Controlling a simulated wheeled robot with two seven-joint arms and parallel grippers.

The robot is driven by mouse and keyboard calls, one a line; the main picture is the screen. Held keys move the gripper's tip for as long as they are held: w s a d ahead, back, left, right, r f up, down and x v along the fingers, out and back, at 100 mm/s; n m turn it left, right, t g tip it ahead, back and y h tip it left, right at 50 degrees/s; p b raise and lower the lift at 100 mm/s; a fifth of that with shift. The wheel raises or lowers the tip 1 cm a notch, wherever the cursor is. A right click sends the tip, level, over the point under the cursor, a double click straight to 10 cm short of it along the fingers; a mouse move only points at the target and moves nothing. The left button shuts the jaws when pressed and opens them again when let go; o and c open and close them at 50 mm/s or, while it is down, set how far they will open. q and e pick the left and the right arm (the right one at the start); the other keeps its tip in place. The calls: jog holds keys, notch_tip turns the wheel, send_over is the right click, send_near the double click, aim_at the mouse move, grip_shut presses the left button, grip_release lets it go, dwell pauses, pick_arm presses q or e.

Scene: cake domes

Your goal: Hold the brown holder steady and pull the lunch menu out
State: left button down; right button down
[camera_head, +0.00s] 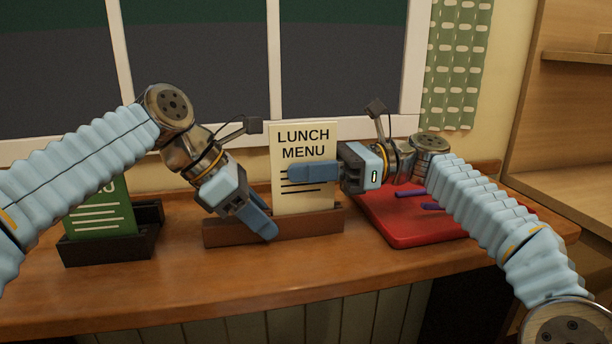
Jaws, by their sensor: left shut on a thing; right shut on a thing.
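The brown holder (312,225) stands on the wooden counter in the middle of the head view. The cream lunch menu (304,145) stands upright in it, its lower edge hidden behind the holder's front. My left gripper (262,224) comes down from the upper left and is shut on the left part of the holder. My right gripper (310,173) reaches in from the right and is shut on the menu, with a blue finger across its front over the printed lines. The far fingers are hidden.
A black holder (110,247) with a green menu card (98,219) stands at the left, partly behind my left arm. A red tray (400,231) with purple items lies at the right, below my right arm. A window (200,60) is behind. The counter's front strip is clear.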

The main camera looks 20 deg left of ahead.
aim_at(306, 145)
jog(key=shift+r, duration=1.9)
pick_arm(q)
jog(key=c, duration=0.6)
grip_release()
jog(key=shift+c, duration=0.2)
jog(key=v, duration=1.2)
